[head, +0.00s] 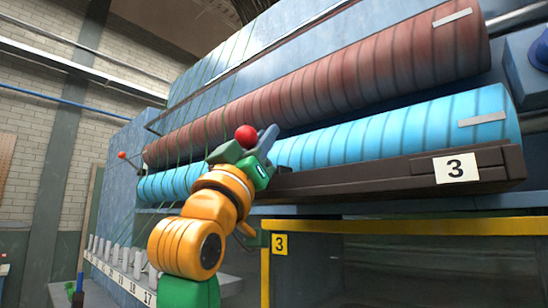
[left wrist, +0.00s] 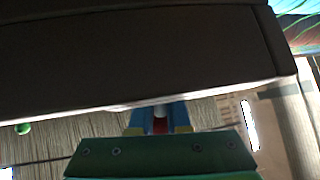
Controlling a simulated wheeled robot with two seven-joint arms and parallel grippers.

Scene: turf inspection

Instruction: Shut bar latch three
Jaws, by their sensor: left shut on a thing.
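A red ball knob (head: 246,133), which I take for the handle of bar latch three, shows at the left end of a dark brown bar (head: 340,180) marked 3. My left gripper (head: 257,143) is shut on this knob, with one blue finger rising to its right. In the left wrist view a small red part (left wrist: 160,126) shows between the blue fingers, with a pale rod end above it. The dark underside of what looks like the bar (left wrist: 140,55) fills the top of that view. The latch's catch is hidden. My right gripper is not in view.
A ribbed red-brown roll (head: 350,75) and a blue roll (head: 400,128) lie above the bar. Another red knob (head: 122,155) sticks out at the far left. A yellow frame (head: 400,226) marked 3 stands below. Numbered grey pegs (head: 140,265) line the lower left.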

